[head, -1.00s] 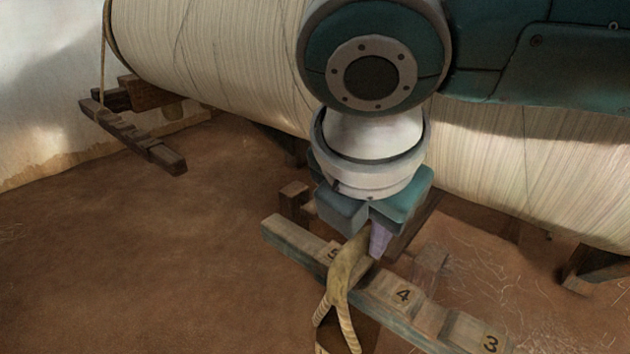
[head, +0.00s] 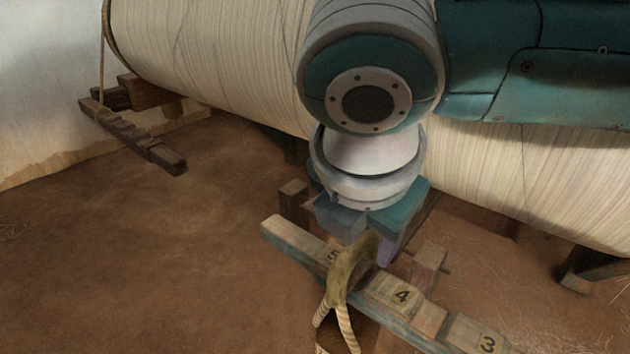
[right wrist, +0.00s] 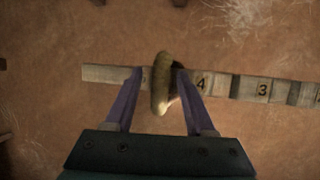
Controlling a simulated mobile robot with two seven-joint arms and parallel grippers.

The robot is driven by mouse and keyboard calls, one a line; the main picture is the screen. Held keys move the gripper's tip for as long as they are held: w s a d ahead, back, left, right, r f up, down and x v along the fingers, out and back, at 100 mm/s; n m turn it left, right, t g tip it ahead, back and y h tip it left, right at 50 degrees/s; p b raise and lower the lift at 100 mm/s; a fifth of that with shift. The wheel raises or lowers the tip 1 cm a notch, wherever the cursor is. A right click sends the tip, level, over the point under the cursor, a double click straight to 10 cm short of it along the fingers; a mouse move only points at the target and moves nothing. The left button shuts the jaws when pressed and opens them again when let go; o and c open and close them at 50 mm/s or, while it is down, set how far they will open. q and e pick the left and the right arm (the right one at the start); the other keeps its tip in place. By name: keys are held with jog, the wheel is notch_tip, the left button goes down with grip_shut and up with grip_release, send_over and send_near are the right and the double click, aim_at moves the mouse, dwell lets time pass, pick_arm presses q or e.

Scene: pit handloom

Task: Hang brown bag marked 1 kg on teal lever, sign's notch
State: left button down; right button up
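The teal lever (head: 290,240) is a worn beam with raised blocks marked 5, 4 (head: 402,296) and 3; it also shows in the right wrist view (right wrist: 105,74). An olive-tan loop (head: 352,268) with two rope legs (head: 345,325) lies across the lever in the gap between 5 and 4. The bag below is mostly cut off by the bottom edge, and no 1 kg mark shows. My right gripper (right wrist: 160,75) is over the lever, its purple fingers on either side of the loop (right wrist: 161,88). Slim gaps show between loop and fingers. My left gripper is out of view.
A large roll of pale warp threads (head: 220,60) spans the back, close behind my right arm. A darker notched beam (head: 140,140) hangs by a cord at the left. Wooden posts (head: 428,262) stand behind the teal lever. Bare earth floor lies open at the left. No sign shows.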

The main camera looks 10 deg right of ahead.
jog(key=shift+o, duration=0.3)
jog(key=shift+s+f, duration=0.1)
jog(key=s+a+r+m+g+y+p, duration=0.1)
jog(key=s+a+r+m+y+p, duration=0.35)
jog(key=r+p, duration=0.75)
jog(key=s+a+r+m+y+p, duration=0.1)
jog(key=s+a+r+m+p, duration=0.5)
jog(key=r+p, duration=0.6)
jog(key=s+d+r+m+h+p, duration=0.1)
jog(key=s+d+r+m+p, duration=0.45)
jog(key=d+p, duration=0.3)
jog(key=s+d+r+m+h+p, duration=0.2)
jog(key=s+d+r+m+p, duration=0.2)
jog(key=d+r+m+p, duration=0.4)
notch_tip(320, 180, up, 36)
jog(key=p, duration=3.6)
jog(key=shift+s+d+n+p, duration=0.2)
jog(key=shift+d+n+p, duration=0.15)
jog(key=shift+d+n, duration=0.1)
jog(key=shift+f, duration=0.1)
